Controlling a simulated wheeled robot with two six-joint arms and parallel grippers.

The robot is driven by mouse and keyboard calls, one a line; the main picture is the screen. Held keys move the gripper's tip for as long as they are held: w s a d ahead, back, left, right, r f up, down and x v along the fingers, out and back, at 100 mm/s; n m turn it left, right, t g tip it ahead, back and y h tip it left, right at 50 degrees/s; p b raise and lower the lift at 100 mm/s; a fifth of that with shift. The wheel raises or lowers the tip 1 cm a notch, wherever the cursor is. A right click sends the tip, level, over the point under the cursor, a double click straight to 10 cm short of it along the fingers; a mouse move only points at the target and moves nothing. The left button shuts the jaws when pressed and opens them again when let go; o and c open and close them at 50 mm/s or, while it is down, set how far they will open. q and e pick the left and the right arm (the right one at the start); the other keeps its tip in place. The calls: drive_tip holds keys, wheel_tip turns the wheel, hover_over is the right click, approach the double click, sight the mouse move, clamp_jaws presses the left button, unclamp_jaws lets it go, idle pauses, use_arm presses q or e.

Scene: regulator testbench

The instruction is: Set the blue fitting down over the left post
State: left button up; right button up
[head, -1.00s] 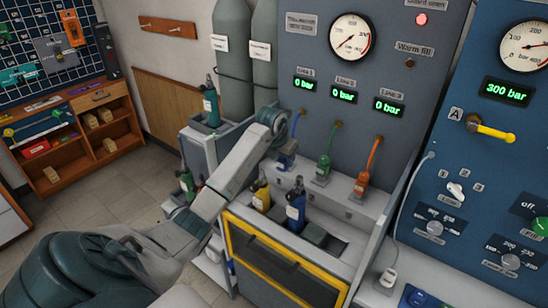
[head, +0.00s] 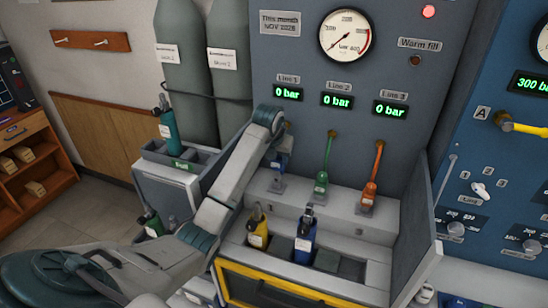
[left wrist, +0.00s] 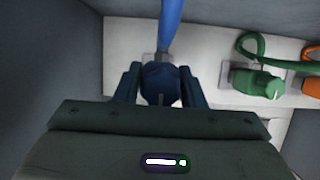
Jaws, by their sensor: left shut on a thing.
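My left gripper (head: 276,158) reaches to the left end of the bench's back ledge and is shut on the blue fitting. In the left wrist view the fitting (left wrist: 160,84) sits upright between the two fingers (left wrist: 160,98), with its blue hose (left wrist: 170,28) running up from it. In the head view, a small grey base (head: 277,186) shows just below the fitting. The left post itself is hidden by the fitting and fingers, so I cannot tell whether the fitting touches it. My right gripper is not in view.
The green fitting (head: 321,183) and orange fitting (head: 368,192) stand to the right on the ledge, with hoses up to the panel. A yellow bottle (head: 257,230) and a blue bottle (head: 304,242) stand in front. A grey side wall (left wrist: 60,60) is close left of the gripper.

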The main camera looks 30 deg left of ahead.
use_arm(q)
drive_tip(key=shift+d+f+b, duration=0.1)
drive_tip(key=shift+f+b, duration=0.25)
drive_tip(key=shift+f, duration=0.55)
drive_tip(key=shift+s, duration=0.1)
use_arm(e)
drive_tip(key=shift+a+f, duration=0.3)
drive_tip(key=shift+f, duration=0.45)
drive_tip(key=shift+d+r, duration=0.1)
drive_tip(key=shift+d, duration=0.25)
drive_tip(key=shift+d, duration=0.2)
use_arm(q)
drive_tip(key=shift+f+b, duration=0.35)
drive_tip(key=shift+b, duration=0.15)
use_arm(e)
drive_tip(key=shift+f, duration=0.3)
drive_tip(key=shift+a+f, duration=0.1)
